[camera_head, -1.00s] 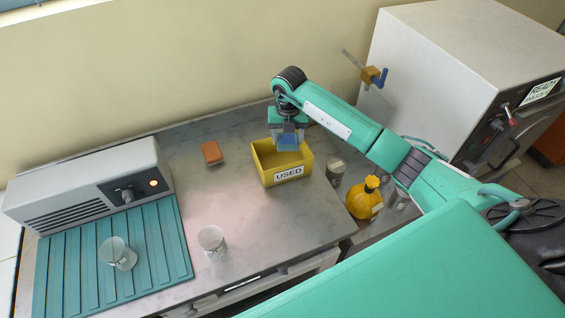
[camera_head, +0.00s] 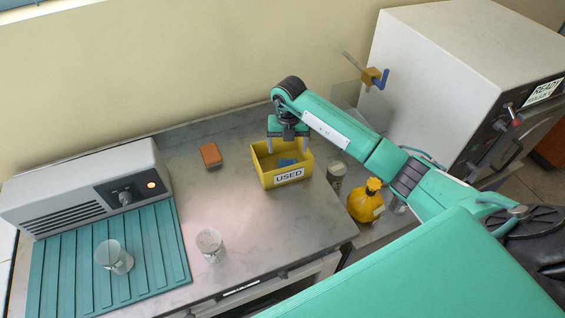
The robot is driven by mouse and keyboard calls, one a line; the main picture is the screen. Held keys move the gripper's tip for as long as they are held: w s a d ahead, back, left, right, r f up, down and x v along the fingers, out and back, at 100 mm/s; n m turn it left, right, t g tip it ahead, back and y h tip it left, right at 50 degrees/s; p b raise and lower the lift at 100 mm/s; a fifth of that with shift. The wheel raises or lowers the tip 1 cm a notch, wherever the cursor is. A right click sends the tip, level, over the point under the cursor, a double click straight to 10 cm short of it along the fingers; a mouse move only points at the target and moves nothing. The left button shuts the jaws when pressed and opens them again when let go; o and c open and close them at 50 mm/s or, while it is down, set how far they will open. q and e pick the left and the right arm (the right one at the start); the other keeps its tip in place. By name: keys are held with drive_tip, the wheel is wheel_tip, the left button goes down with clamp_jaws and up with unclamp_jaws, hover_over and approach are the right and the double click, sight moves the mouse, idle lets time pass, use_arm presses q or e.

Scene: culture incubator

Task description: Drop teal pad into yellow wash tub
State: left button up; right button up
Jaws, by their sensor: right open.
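The yellow wash tub (camera_head: 264,179), labelled USED, stands on the grey bench. A blue-teal pad (camera_head: 287,162) lies inside the tub, against its inner right part. My right gripper (camera_head: 288,146) is open and empty just above the tub's back side, its two fingers spread apart over the opening. The pad is below the fingers and apart from them. My left gripper is not in view.
An orange block (camera_head: 211,155) lies left of the tub. A clear beaker (camera_head: 210,245) stands on the bench and another beaker (camera_head: 113,257) on the teal ribbed mat (camera_head: 155,248). A yellow bottle (camera_head: 366,200) stands right of the tub. The bench's middle is clear.

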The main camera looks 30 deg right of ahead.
wheel_tip(320, 180, up, 14)
drive_tip(key=b, duration=0.3)
drive_tip(key=shift+f, duration=0.15)
idle(0.4)
